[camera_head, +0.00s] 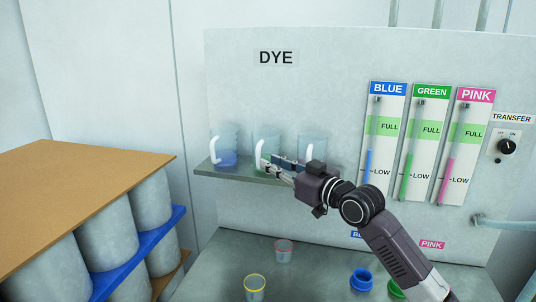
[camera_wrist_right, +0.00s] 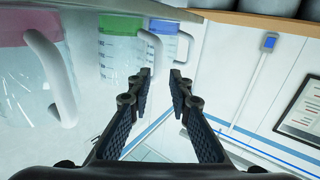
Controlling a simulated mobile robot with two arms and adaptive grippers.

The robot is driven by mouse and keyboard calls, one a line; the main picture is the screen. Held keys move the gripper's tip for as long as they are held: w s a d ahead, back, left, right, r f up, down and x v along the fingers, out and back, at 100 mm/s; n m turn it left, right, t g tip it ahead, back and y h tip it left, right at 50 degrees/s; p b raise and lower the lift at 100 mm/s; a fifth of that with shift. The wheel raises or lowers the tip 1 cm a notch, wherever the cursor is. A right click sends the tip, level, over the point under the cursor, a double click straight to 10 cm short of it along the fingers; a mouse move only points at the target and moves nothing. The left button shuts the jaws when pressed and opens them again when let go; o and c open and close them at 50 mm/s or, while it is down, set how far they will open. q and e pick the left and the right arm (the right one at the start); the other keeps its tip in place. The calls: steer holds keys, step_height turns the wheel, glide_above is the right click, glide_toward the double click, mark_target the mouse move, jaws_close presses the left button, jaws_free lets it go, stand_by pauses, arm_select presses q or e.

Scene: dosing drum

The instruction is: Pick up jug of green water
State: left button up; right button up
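The jug of green water (camera_head: 267,140) stands on the dye shelf between two other clear jugs. Its white handle faces left in the head view. My right gripper (camera_head: 268,164) is in front of its lower part, partly hiding the green water. In the wrist view, which looks upside down, the green jug (camera_wrist_right: 119,55) and its handle (camera_wrist_right: 158,52) lie beyond the right gripper (camera_wrist_right: 161,72). The fingers are open with nothing between them. The handle is near the left-hand fingertip; I cannot tell whether they touch. My left gripper is not in view.
The blue-water jug (camera_head: 226,145) is left of the green one and the pink jug (camera_wrist_right: 22,75) is on its other side, close to my gripper. The shelf (camera_head: 215,172) is narrow. Small cups (camera_head: 284,250) stand below. A brown-topped drum stack (camera_head: 80,185) is at left.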

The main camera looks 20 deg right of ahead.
mark_target(260, 156)
steer(key=p+x, duration=0.3)
steer(key=x, duration=0.3)
steer(key=shift+w+r, duration=0.1)
steer(key=shift+w, duration=0.4)
jaws_close()
